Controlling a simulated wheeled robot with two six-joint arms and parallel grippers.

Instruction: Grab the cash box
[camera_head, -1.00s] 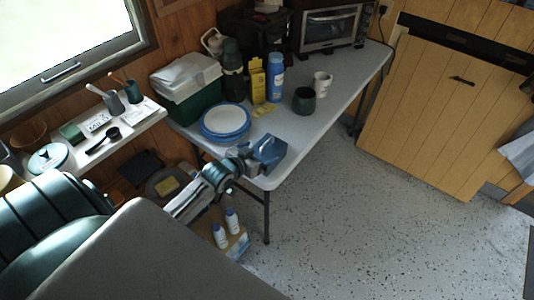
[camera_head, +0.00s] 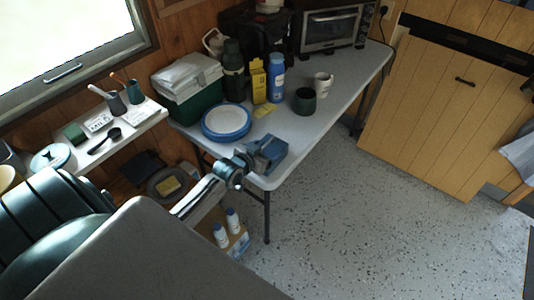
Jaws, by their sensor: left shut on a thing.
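The cash box (camera_head: 270,153) is a small blue box at the front left edge of the folding table. My left gripper (camera_head: 249,160) reaches in from the lower left and is shut on the near left side of the box. The gripper hides part of that side. I cannot tell whether the box is touching the table top. My right gripper is not in view.
Blue-rimmed plates (camera_head: 227,122) lie just behind the box. A green cool box (camera_head: 190,95), a blue bottle (camera_head: 276,78), a dark green mug (camera_head: 304,101) and a white mug (camera_head: 322,85) stand farther back. The table (camera_head: 340,105) is clear towards its right edge.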

